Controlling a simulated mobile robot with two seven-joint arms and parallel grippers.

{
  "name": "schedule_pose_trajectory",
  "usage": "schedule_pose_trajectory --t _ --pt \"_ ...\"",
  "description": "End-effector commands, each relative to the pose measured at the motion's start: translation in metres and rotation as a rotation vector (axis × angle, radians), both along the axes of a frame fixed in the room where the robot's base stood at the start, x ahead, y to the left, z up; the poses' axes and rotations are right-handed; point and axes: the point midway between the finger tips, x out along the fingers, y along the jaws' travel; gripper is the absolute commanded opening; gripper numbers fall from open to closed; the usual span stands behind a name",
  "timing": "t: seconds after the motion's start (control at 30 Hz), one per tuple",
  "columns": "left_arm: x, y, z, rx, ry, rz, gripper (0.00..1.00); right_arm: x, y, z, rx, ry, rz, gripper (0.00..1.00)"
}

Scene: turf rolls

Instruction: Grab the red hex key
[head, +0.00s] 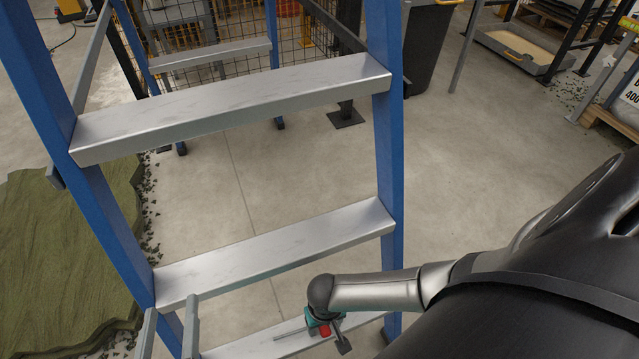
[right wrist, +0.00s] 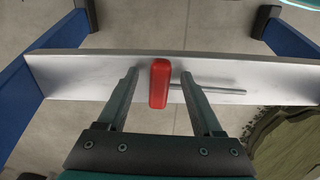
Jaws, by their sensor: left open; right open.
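The red hex key (right wrist: 159,83) lies on a silver ladder step (right wrist: 70,72). In the right wrist view its red handle stands across the step, and its thin grey shaft runs right, past my right-hand finger. My right gripper (right wrist: 159,73) is open, with one finger on each side of the handle and a visible gap on both sides. In the head view the right gripper (head: 329,336) is over the low step (head: 372,318), and the red handle (head: 324,330) shows small, partly hidden by the gripper.
Blue ladder rails (head: 384,130) and upper steps (head: 235,108) stand close around the right arm. Green turf (head: 60,250) lies at the left. A dark bin (head: 428,45) and a pallet (head: 610,120) stand further back.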

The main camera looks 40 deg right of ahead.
Motion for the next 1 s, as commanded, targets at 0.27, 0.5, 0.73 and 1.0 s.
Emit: schedule_pose_trajectory --t 0.27,0.5,0.73,1.0 --pt "-0.0022 -0.0029 0.0029 -0.028 -0.041 0.002 0.67 0.0001 0.0003 -0.0036 0.000 0.000 0.000 0.68" --pt "-0.0021 -0.0029 0.0030 -0.028 -0.041 0.002 0.67 0.0001 0.0003 -0.0034 0.001 0.000 0.000 0.60" --pt "-0.0021 -0.0027 0.0027 -0.027 -0.040 0.002 0.67 0.0001 0.0003 -0.0034 0.001 0.000 0.000 0.34" --pt "-0.0021 -0.0026 0.0025 -0.027 -0.040 0.003 0.67 0.0000 0.0003 -0.0034 0.001 0.000 0.000 0.03"
